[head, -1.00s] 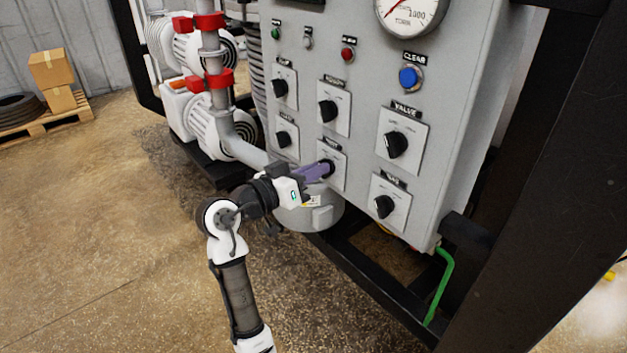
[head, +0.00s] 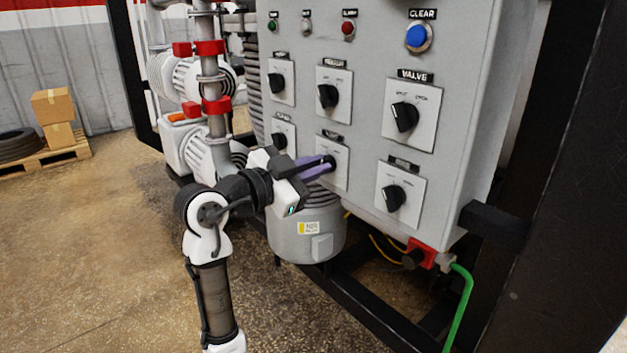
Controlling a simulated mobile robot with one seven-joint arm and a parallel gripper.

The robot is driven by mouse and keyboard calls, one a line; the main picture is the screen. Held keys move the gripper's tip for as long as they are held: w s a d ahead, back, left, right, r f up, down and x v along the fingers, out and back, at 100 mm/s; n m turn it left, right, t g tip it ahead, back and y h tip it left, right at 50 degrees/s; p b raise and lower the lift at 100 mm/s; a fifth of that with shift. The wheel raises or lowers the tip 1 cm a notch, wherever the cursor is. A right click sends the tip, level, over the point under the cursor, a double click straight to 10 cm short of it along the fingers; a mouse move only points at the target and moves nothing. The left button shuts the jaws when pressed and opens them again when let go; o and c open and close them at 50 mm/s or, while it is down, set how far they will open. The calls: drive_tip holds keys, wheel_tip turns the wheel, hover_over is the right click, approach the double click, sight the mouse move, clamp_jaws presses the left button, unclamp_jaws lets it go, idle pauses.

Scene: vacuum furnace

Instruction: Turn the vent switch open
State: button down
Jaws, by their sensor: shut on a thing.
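The vent switch is on the lower row of the grey control panel, in the middle column, on a white plate (head: 341,174) under a small black label too blurred to read surely. My gripper (head: 325,164) reaches in from the left, its purple fingers shut on the switch's dark knob. The fingers cover most of the knob, so its pointing direction is hidden.
Other black knobs sit close by: the valve switch (head: 404,117) at upper right, another (head: 393,198) at lower right, and one (head: 279,141) to the left. A grey cylinder (head: 308,240) is below my gripper. A black frame post (head: 555,180) stands at right.

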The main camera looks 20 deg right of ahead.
drive_tip(key=shift+m+b, duration=0.3)
drive_tip(key=shift+m, duration=0.1)
drive_tip(key=c, duration=1.5)
unclamp_jaws()
drive_tip(key=shift+a, duration=0.1)
drive_tip(key=b+v, duration=0.1)
drive_tip(key=v, duration=1.2)
drive_tip(key=shift+s+a+b, duration=0.15)
drive_tip(key=shift+a+b, duration=0.15)
drive_tip(key=shift+a, duration=0.05)
